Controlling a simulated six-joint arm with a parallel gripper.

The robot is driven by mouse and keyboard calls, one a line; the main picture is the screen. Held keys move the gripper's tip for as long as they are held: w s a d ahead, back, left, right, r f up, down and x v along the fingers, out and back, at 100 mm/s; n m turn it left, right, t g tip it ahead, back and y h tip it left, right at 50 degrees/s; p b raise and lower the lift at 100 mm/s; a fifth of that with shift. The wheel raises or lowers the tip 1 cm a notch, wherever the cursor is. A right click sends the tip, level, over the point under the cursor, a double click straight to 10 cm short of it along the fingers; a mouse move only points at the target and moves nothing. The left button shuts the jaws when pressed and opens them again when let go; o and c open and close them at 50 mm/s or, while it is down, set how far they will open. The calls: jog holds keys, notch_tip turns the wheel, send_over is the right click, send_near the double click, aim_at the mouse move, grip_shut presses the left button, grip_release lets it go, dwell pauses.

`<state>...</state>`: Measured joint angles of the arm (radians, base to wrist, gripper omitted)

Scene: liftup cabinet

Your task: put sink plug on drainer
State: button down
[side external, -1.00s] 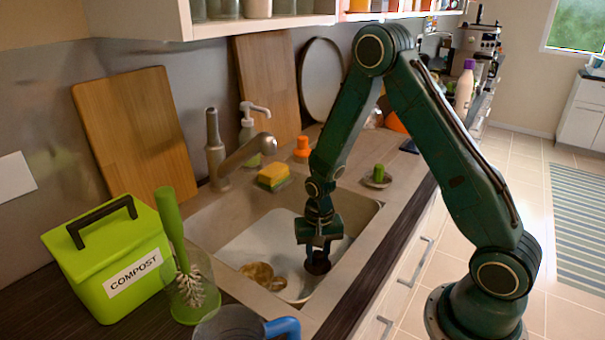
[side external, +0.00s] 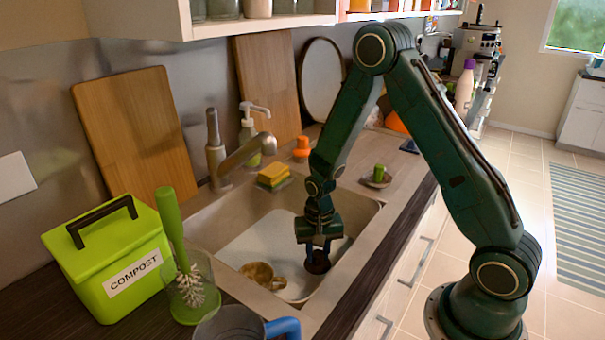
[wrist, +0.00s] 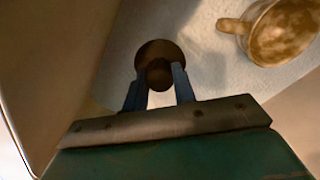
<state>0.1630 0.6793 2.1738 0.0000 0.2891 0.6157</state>
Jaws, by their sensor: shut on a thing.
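The sink plug (side external: 318,264) is a dark brown round disc with a knob. It is low in the right part of the sink basin. In the wrist view, the plug (wrist: 160,50) sits at my fingertips, with its knob between the two blue fingers. My gripper (side external: 318,252) points down into the basin and is shut on the plug; it also shows in the wrist view (wrist: 158,79). The drainer cannot be made out; the plug and fingers may hide it. I cannot tell whether the plug touches the basin floor.
A brown-stained mug (side external: 262,276) lies in the basin, also in the wrist view (wrist: 282,32). The faucet (side external: 243,156) reaches over the sink. A sponge (side external: 273,176) and a green-knobbed item (side external: 379,175) sit on the rim. The compost bin (side external: 108,258) and brush (side external: 176,230) stand left.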

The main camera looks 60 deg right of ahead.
jog(key=shift+w+r, duration=0.1)
jog(key=r+n, duration=0.1)
jog(key=w+n, duration=0.1)
jog(key=shift+w+d+r+n, duration=0.15)
jog(key=shift+d+r+n, duration=0.05)
jog(key=shift+r+n, duration=0.2)
jog(key=w+d+r, duration=0.3)
jog(key=d+r, duration=0.1)
jog(key=d, duration=0.2)
jog(key=w+d+r, duration=0.4)
jog(key=d+r, duration=0.1)
jog(key=d, duration=0.2)
jog(key=w+d+r, duration=0.3)
jog(key=d+r, duration=0.2)
jog(key=d, duration=0.1)
jog(key=shift+w+d+r, duration=0.2)
jog(key=shift+w+d, duration=0.05)
jog(key=shift+d, duration=0.15)
jog(key=s+d+r+m, duration=0.25)
jog(key=d+r, duration=0.35)
jog(key=d, duration=0.3)
jog(key=shift+w+a+f, duration=0.1)
jog(key=shift+w+f, duration=0.05)
jog(key=shift+f, duration=1.55)
jog(key=shift+w+d+f, duration=0.1)
jog(key=shift+w+f, duration=0.1)
jog(key=shift+f, duration=1.5)
jog(key=shift+w+a+f, duration=0.1)
jog(key=shift+w+f, duration=0.05)
jog(key=shift+f, duration=1.55)
